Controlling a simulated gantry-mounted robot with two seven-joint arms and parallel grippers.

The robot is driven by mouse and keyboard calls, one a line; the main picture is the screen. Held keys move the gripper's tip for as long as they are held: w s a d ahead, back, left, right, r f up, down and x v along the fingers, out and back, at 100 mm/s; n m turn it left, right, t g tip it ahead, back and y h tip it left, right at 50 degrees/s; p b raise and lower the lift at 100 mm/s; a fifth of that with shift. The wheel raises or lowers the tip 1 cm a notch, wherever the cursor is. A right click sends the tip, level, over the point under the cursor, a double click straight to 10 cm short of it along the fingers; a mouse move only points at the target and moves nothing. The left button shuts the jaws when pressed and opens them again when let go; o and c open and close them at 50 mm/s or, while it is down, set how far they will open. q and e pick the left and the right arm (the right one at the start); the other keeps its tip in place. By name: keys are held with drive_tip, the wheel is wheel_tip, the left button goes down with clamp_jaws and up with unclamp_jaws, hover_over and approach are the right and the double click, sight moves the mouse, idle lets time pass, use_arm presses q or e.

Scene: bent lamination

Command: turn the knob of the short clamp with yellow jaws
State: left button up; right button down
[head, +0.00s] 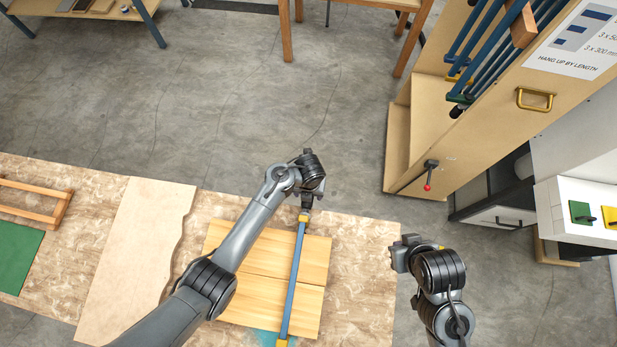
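A clamp with a blue bar (294,275) lies across two light wooden boards (255,262) on the workbench. It has one yellow jaw (303,217) at the far end and another (281,342) at the near end, cut by the frame edge. My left gripper (307,204) points down at the far end of the clamp, right by the yellow jaw. The knob is not clearly visible there, and I cannot tell whether the fingers close on it. My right gripper (400,254) is at the bench's right edge, away from the clamp; its fingers are too small to read.
A rack (420,125) at the upper right holds several blue-bar clamps (480,50). A curved pale panel (135,250), a green mat (15,260) and a wooden frame (35,215) lie on the left of the bench. White drawers (585,210) stand at the right.

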use_arm(q)
drive_tip(key=shift+c, duration=0.4)
drive_tip(key=c, duration=1)
drive_tip(key=shift+a+r+h+p, duration=0.2)
drive_tip(key=shift+h+p, duration=0.2)
drive_tip(key=shift+p, duration=0.7)
drive_tip(key=shift+w+h, duration=0.1)
drive_tip(key=shift+h, duration=0.2)
drive_tip(key=shift+a+f+h+p, duration=0.1)
drive_tip(key=shift+f+h+p, duration=0.05)
drive_tip(key=shift+h+p, duration=0.25)
drive_tip(key=shift+a+f+g+h+b, duration=0.1)
drive_tip(key=shift+f+g+h+b, duration=0.3)
drive_tip(key=shift+h, duration=0.3)
drive_tip(key=h+b, duration=0.2)
drive_tip(key=b, duration=0.1)
drive_tip(key=shift+a, duration=0.15)
drive_tip(key=shift+r+h+b, duration=0.1)
drive_tip(key=shift+h+b, duration=0.6)
drive_tip(key=shift+b, duration=0.1)
